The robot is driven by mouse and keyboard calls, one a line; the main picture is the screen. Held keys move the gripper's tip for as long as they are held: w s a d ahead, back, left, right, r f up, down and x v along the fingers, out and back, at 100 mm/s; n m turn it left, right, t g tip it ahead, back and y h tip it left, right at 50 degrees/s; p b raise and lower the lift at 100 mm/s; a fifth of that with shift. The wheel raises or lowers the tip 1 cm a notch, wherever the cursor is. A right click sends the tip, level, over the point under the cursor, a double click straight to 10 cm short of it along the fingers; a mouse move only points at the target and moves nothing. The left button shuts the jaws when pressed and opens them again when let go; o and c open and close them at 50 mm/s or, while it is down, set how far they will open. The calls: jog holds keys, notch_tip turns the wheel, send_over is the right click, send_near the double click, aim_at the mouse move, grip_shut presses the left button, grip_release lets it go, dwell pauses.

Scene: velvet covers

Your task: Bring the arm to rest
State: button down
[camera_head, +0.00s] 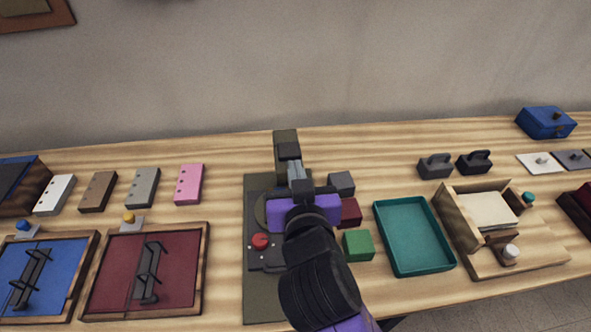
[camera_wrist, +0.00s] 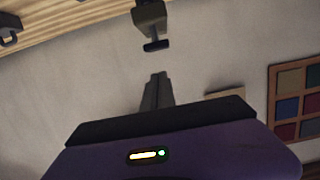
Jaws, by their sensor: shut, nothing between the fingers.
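My gripper (camera_head: 300,187) is shut and empty. In the head view it hangs over the middle of the table, above a dark olive board (camera_head: 263,308) that carries a red knob (camera_head: 260,241). My arm covers much of that board. In the wrist view the shut fingers (camera_wrist: 156,92) point up the picture toward a dark olive block-like fixture (camera_wrist: 150,16) with a dark bar. I cannot tell how far the fingers are from that fixture.
Right of my arm are a grey block (camera_head: 341,183), a dark red block (camera_head: 350,212), a green block (camera_head: 358,245) and a teal tray (camera_head: 451,262). A wooden box (camera_head: 455,212) stands farther right. Left are framed blue (camera_head: 60,262) and red (camera_head: 185,270) panels with handles.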

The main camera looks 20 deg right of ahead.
dwell(0.3)
jog(key=w+a+r+n+t+y, duration=0.1)
jog(key=a+r+n+t+y, duration=0.1)
jog(key=a+r, duration=0.15)
jog(key=s+a+f+n+t+y, duration=0.2)
jog(key=s+n+y, duration=0.1)
jog(key=s, duration=0.2)
jog(key=s+d+f+g, duration=0.1)
jog(key=s+d+f, duration=0.1)
jog(key=s, duration=0.8)
jog(key=s+d+f+m+g, duration=0.1)
jog(key=s+d+f, duration=0.2)
jog(key=s, duration=0.7)
jog(key=s+d+f+g, duration=0.1)
jog(key=s+d+f, duration=0.2)
jog(key=s, duration=0.7)
notch_tip(320, 180, down, 2)
jog(key=shift+f+g, duration=0.2)
jog(key=shift+g, duration=0.2)
